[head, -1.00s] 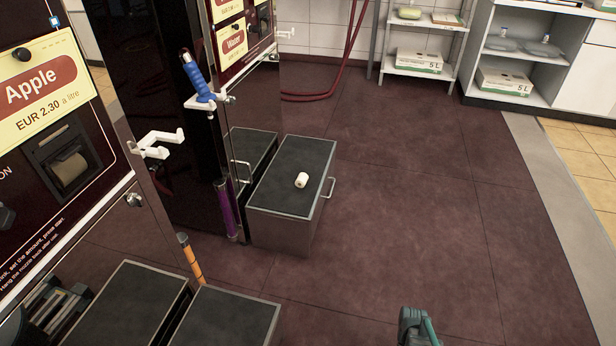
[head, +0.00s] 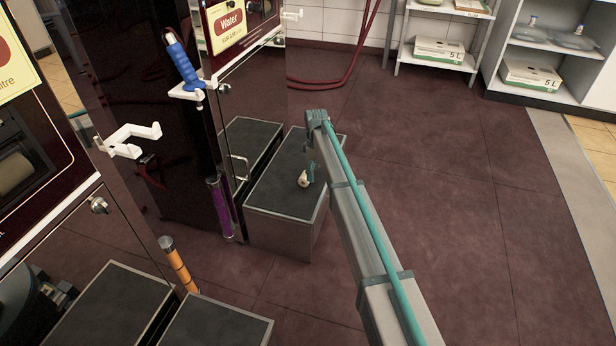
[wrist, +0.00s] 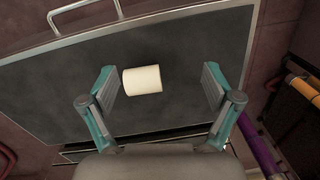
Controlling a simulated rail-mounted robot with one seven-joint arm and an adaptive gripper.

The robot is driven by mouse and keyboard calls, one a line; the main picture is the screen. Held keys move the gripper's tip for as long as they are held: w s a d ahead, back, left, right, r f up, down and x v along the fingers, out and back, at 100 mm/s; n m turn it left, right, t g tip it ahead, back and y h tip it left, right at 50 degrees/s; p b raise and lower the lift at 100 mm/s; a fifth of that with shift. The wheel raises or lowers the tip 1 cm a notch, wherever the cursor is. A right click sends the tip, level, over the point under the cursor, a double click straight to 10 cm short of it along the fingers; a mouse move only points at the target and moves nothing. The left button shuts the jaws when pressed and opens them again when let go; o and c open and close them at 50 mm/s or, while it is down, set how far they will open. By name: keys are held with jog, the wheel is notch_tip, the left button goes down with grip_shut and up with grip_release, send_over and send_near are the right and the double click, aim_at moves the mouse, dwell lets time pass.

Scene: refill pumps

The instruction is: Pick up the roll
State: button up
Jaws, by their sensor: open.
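The white roll (head: 302,180) lies on its side on the dark top of a low metal box (head: 270,204) beside the Water pump. In the wrist view the roll (wrist: 142,80) lies between the open fingers of my gripper (wrist: 160,88), closer to the left finger, with a wide gap to the right one. No contact with the roll is visible. How high the fingers are above the box top is hard to tell.
The Water pump (head: 238,30) stands left of the box, with a blue nozzle (head: 183,62) on a white hook. A purple tube (head: 219,207) and an orange tube (head: 177,262) stand nearby. Dark red floor (head: 430,170) is open to the right.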

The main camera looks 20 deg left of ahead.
aim_at(305, 175)
jog(key=shift+n+t, duration=0.3)
jog(key=shift+n, duration=0.2)
jog(key=w+a+r, duration=0.2)
jog(key=a, duration=0.1)
jog(key=w+a+r, duration=0.1)
jog(key=a, duration=0.1)
jog(key=shift+a+r, duration=0.1)
jog(key=shift+r, duration=0.25)
jog(key=f, duration=0.1)
jog(key=f+b, duration=0.1)
jog(key=f, duration=0.1)
jog(key=f+b, duration=0.1)
jog(key=f, duration=0.1)
jog(key=shift+a+f, duration=0.1)
jog(key=shift+a, duration=0.15)
notch_tip(305, 175, down, 5)
jog(key=b, duration=0.3)
jog(key=shift+d, duration=0.1)
jog(key=shift+c, duration=0.3)
jog(key=c, duration=0.8)
